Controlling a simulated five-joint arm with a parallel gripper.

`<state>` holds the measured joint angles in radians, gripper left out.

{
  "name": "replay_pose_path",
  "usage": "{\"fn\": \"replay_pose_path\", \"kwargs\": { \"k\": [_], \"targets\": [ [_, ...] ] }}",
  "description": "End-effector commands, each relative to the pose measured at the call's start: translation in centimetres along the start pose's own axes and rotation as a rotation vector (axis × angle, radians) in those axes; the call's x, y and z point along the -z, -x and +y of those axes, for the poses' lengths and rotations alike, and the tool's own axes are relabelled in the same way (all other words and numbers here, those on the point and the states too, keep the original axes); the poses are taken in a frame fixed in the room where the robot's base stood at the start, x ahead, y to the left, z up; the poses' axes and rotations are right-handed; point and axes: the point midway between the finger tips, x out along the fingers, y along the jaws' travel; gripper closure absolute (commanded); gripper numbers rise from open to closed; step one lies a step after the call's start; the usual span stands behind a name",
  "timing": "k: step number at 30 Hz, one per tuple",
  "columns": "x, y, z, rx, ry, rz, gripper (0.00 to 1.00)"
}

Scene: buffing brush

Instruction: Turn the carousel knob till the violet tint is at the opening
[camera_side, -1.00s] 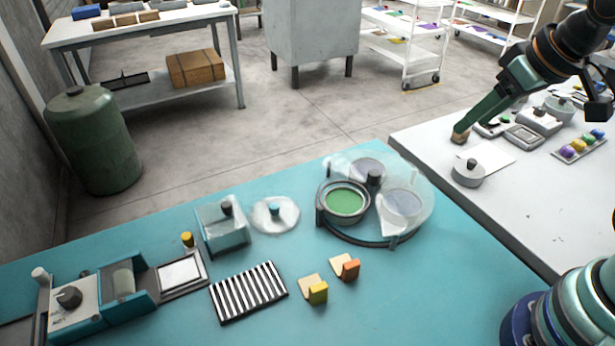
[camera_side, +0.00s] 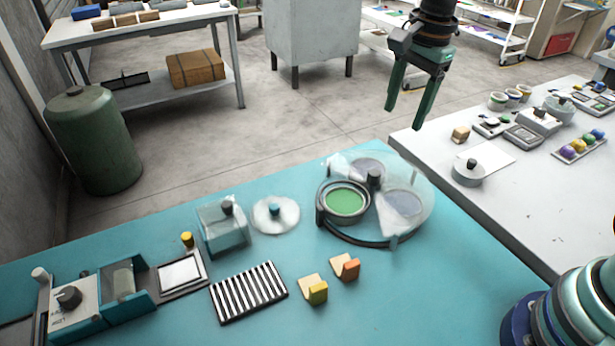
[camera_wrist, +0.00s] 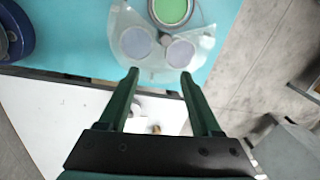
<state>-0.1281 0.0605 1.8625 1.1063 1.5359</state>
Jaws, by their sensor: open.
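The carousel (camera_side: 408,208) is a round turntable under a clear cover on the teal table. Its dark knob (camera_side: 374,178) stands upright near the middle. A green tint (camera_side: 345,202) shows in the dark ring at the opening, on the front left. Two pale greyish-violet discs, one at the back (camera_side: 367,168) and one at the right (camera_side: 402,203), show through the cover. My gripper (camera_side: 404,119) is open and empty, pointing down, above and behind the carousel. In the wrist view the carousel's clear cover (camera_wrist: 160,62) lies beyond my open fingertips (camera_wrist: 160,73), with the green tint (camera_wrist: 171,10) at the top edge.
On the teal table (camera_side: 400,300) stand a clear box (camera_side: 223,228), a round clear lid (camera_side: 275,215), a striped block (camera_side: 248,292), and yellow (camera_side: 318,293) and orange (camera_side: 347,268) pieces. A white table (camera_side: 520,210) with small items is at right.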

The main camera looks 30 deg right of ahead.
Motion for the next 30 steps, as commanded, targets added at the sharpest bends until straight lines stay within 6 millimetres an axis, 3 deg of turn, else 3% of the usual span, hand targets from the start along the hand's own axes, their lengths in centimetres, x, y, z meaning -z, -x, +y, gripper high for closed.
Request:
{"fn": "replay_pose_path", "kwargs": {
  "k": [3, 9, 17, 30],
  "targets": [
    [-0.8, -1.9, -1.4, -0.060, -0.198, 0.003, 0.35],
    [-1.5, -3.5, -2.5, -0.107, -0.395, 0.017, 0.35],
    [-1.5, -5.5, -2.4, -0.116, -0.426, 0.021, 0.35],
    [-1.5, -13.4, -1.4, -0.116, -0.424, 0.021, 0.35]
  ]
}}
